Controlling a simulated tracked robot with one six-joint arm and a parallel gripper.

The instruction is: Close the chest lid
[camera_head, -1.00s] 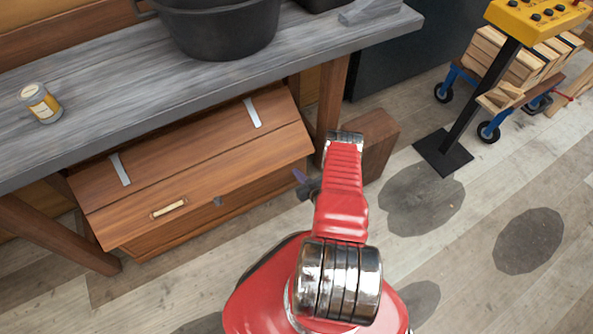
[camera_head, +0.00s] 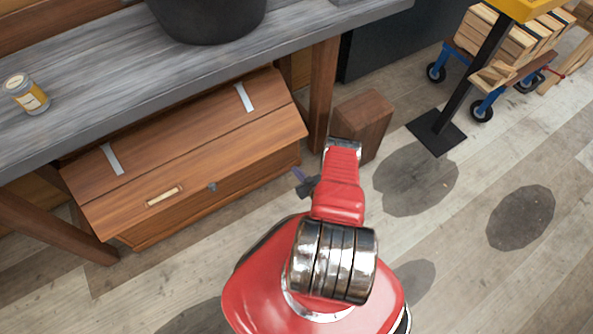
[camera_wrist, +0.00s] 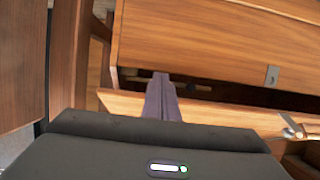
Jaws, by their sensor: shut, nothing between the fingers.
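The wooden chest (camera_head: 220,199) stands on the floor under the grey bench. Its lid (camera_head: 185,160) has two pale hinge straps, a small label plate and a grey catch, and slopes towards the front. In the wrist view, the lid (camera_wrist: 205,45) stands above the chest's front rim (camera_wrist: 215,111), with a dark gap between them, so it is partly open. My gripper (camera_head: 299,175) is at the chest's right front corner. In the wrist view, my gripper's fingers (camera_wrist: 162,80) are together and empty, pointing at the gap; contact with the chest cannot be told.
The grey bench (camera_head: 100,80) overhangs the chest and bears a dark pot (camera_head: 205,18) and a jar (camera_head: 27,94). A bench leg (camera_head: 322,95) and a wooden block (camera_head: 362,120) stand close right of the chest. A black stand (camera_head: 437,132) is farther right. Floor in front is open.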

